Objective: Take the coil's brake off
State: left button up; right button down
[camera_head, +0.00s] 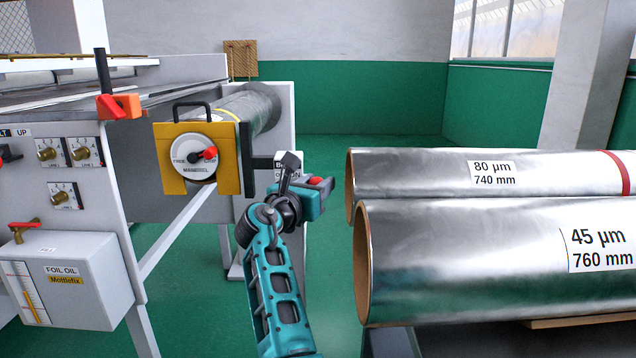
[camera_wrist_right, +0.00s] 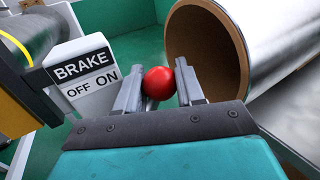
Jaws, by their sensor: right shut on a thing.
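The brake box (camera_head: 287,160) is a white block beside the yellow mandrel plate, partly hidden by my right arm. In the right wrist view its label (camera_wrist_right: 84,76) reads BRAKE, with OFF on the left and ON on the right. A red ball knob (camera_wrist_right: 158,83) sits to the right of the ON side; its lever is hidden. My right gripper (camera_wrist_right: 160,90) is shut on the knob, with one finger on each side. In the head view the gripper (camera_head: 318,184) is just right of the box. The silvery coil (camera_head: 258,104) lies behind the yellow plate. My left gripper is out of view.
The yellow mandrel plate (camera_head: 170,170) carries a dial with a red knob (camera_head: 210,153). Two large foil rolls, marked 80 µm (camera_head: 430,172) and 45 µm (camera_head: 470,250), lie close on the right. A foil oil box (camera_head: 75,290) stands at lower left. Green floor shows between.

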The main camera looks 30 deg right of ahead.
jog(key=shift+w+a+r+n+p, duration=0.15)
jog(key=shift+r+n+p, duration=0.15)
jog(key=shift+r+p, duration=0.15)
jog(key=shift+a+p, duration=0.15)
jog(key=shift+p, duration=0.15)
jog(key=shift+w+f, duration=0.1)
jog(key=shift+f, duration=0.05)
jog(key=c, duration=0.7)
grip_release()
jog(key=shift+c, duration=0.2)
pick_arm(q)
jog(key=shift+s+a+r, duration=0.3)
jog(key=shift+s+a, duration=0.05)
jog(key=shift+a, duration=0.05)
pick_arm(e)
jog(key=shift+h, duration=0.3)
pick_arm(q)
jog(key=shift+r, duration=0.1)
pick_arm(e)
jog(key=shift+a, duration=0.1)
